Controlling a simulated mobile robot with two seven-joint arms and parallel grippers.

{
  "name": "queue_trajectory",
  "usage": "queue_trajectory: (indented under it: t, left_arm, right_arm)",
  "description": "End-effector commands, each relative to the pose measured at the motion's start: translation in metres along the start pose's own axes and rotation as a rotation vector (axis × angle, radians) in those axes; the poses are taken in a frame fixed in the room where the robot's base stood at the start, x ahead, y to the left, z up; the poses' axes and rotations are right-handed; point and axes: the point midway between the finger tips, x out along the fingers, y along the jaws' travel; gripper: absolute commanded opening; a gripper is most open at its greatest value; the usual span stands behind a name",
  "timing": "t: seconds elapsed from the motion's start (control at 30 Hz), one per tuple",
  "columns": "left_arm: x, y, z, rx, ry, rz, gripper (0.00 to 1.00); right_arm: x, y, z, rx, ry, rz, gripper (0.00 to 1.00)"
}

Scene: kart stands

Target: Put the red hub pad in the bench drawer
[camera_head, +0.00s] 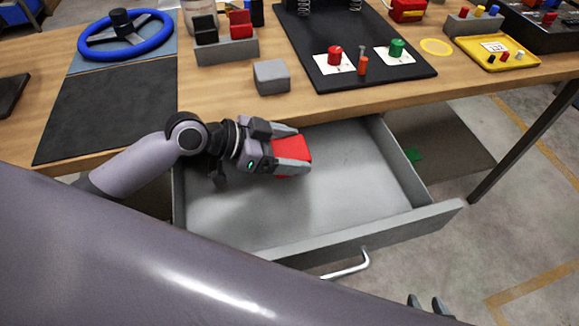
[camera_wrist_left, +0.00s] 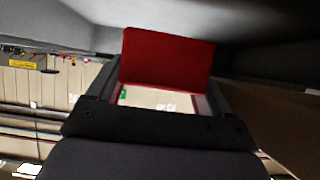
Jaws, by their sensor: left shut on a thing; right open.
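The red hub pad (camera_head: 292,151) is held in my left gripper (camera_head: 294,155), inside the open grey bench drawer (camera_head: 330,240). In the left wrist view the pad (camera_wrist_left: 168,57) stands between the two fingers of my left gripper (camera_wrist_left: 165,92), with a grey drawer surface close beyond it. I cannot tell whether the pad touches the drawer floor. The rest of the drawer floor is bare. My right gripper (camera_head: 431,304) shows only its fingertips at the bottom edge of the head view, open, outside the drawer and apart from the pad.
The wooden bench top (camera_head: 215,90) overhangs the back of the drawer. A grey block (camera_head: 271,77) and a black mat (camera_head: 395,78) with red and green pieces lie above. A blue steering wheel (camera_head: 125,47) stands at the left. The drawer's front handle (camera_head: 348,268) sticks out.

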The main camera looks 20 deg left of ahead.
Motion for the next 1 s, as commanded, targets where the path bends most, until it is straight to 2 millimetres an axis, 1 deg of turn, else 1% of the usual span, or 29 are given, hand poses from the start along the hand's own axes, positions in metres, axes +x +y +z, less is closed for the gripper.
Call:
queue_trajectory:
  t: [0.03, 0.17, 0.3, 0.4, 0.5, 0.77, 0.8, 0.83, 1.0]
  left_arm:
    - [0.004, 0.0, 0.006, -0.004, 0.0, 0.001, 0.49]
    - [0.008, 0.0, 0.014, -0.002, 0.001, 0.001, 0.49]
    - [0.018, 0.001, 0.034, -0.004, -0.002, 0.002, 0.49]
    - [0.025, 0.001, 0.044, -0.004, 0.0, 0.001, 0.49]
    - [0.027, 0.001, 0.049, 0.0, 0.0, 0.0, 0.49]
    - [0.027, 0.0, 0.049, 0.0, 0.0, 0.0, 0.49]
    - [0.027, 0.001, 0.05, 0.0, 0.0, 0.0, 0.83]
    - [0.027, 0.0, 0.049, 0.0, 0.0, 0.0, 0.91]
    - [0.027, 0.0, 0.049, 0.0, 0.0, 0.0, 0.91]
  right_arm:
    - [0.001, 0.0, 0.001, 0.001, -0.002, -0.001, 0.43]
    - [0.002, -0.001, 0.002, 0.0, -0.004, -0.003, 0.43]
    - [0.004, -0.001, 0.006, 0.0, -0.005, -0.004, 0.43]
    - [0.005, -0.001, 0.007, 0.001, -0.007, -0.005, 0.43]
    - [0.005, -0.002, 0.006, 0.001, -0.005, -0.006, 0.43]
    - [0.006, -0.002, 0.005, 0.001, -0.003, -0.007, 0.43]
    - [0.006, -0.002, 0.006, 0.001, -0.003, -0.007, 0.43]
    - [0.006, -0.002, 0.005, 0.001, -0.003, -0.007, 0.43]
    - [0.006, -0.002, 0.005, 0.001, -0.003, -0.007, 0.43]
